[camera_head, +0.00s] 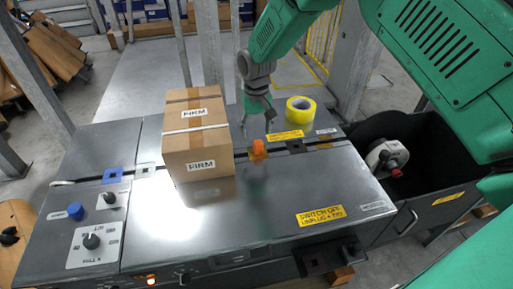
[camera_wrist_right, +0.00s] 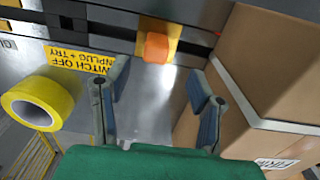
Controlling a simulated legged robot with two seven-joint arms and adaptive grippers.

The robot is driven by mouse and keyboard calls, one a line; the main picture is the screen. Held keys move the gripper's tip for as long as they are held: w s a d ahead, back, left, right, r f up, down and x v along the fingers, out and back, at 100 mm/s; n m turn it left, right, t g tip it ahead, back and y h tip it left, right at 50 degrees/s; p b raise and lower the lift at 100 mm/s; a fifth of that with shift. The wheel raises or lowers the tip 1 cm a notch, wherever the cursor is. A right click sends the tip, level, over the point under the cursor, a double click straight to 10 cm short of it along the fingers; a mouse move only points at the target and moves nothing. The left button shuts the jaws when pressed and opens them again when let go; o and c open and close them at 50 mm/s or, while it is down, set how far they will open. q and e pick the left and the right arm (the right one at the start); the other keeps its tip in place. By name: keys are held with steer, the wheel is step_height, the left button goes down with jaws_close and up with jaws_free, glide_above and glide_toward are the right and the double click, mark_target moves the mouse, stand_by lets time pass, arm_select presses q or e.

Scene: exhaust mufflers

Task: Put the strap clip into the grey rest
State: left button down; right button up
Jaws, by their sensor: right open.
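The orange strap clip (camera_head: 258,147) is a small block standing on the machine's top, right of the carton. In the right wrist view the clip (camera_wrist_right: 157,47) sits on a yellow-orange square pad (camera_wrist_right: 174,40). A small light grey square with a dark middle, which looks like the grey rest (camera_head: 145,170), lies left of the carton. My right gripper (camera_head: 258,113) is above and behind the clip. In the wrist view my right gripper (camera_wrist_right: 160,88) is open and empty, with the clip beyond the gap between its fingers. My left gripper is not in view.
A tall brown carton (camera_head: 197,150) stands between clip and grey rest, close beside my right gripper in the wrist view. A yellow tape roll (camera_head: 300,109) is to the right. A blue square (camera_head: 113,175) and a black square (camera_head: 296,146) lie along the same slot.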

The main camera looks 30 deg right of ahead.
mark_target(259, 141)
steer(key=shift+d+f, duration=0.2)
steer(key=shift+f, duration=0.15)
step_height(259, 141, down, 5)
steer(key=shift+s+d+r+b, duration=0.15)
steer(key=shift+r+b, duration=0.05)
steer(key=shift+b, duration=0.2)
steer(key=shift+f, duration=0.1)
steer(key=shift+a, duration=0.25)
steer(key=shift+d, duration=0.1)
steer(key=c, duration=1.1)
steer(key=shift+d, duration=0.1)
